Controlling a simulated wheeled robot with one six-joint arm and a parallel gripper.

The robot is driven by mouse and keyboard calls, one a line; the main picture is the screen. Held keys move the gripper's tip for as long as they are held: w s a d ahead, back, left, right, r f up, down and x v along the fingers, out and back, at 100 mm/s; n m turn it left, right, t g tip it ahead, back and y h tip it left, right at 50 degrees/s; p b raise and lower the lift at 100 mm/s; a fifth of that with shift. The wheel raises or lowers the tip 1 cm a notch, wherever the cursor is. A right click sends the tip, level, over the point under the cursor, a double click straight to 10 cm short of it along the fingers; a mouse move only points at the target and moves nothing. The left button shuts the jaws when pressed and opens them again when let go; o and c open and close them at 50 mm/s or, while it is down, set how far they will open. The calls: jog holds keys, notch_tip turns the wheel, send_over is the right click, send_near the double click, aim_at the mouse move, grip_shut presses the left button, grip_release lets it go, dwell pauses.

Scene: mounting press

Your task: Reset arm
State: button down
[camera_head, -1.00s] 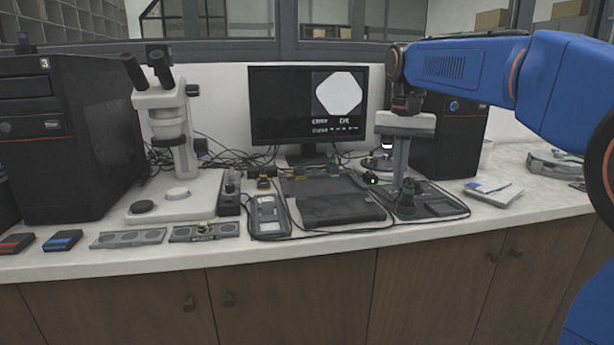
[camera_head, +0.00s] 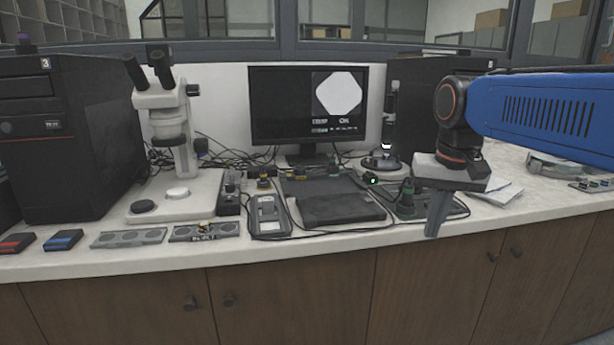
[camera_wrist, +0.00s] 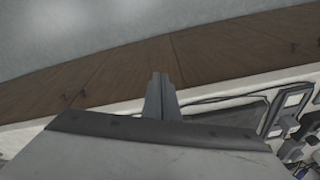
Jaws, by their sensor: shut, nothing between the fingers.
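My gripper (camera_head: 433,233) hangs from my blue arm at the right of the head view, in front of the counter's front edge. Its fingers point down, are shut together and hold nothing. In the wrist view the shut fingers (camera_wrist: 160,82) show against the brown cabinet fronts. A grey tray (camera_head: 455,212) with a dark green-topped tool (camera_head: 407,196) lies on the counter behind and left of the gripper, apart from it.
A black flat device (camera_head: 342,207), a handheld meter (camera_head: 268,215) and a microscope (camera_head: 170,130) stand on the counter to the left. A monitor (camera_head: 290,105) is at the back. Papers (camera_head: 505,192) lie behind my gripper. Brown cabinets (camera_head: 300,290) are below; the space before them is clear.

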jog(key=s+d+f+n+t, duration=0.2)
jog(key=s+d+f, duration=0.1)
jog(key=s+f, duration=1.4)
jog(key=shift+s+t, duration=0.3)
jog(key=shift+t, duration=0.1)
jog(key=shift+d, duration=0.1)
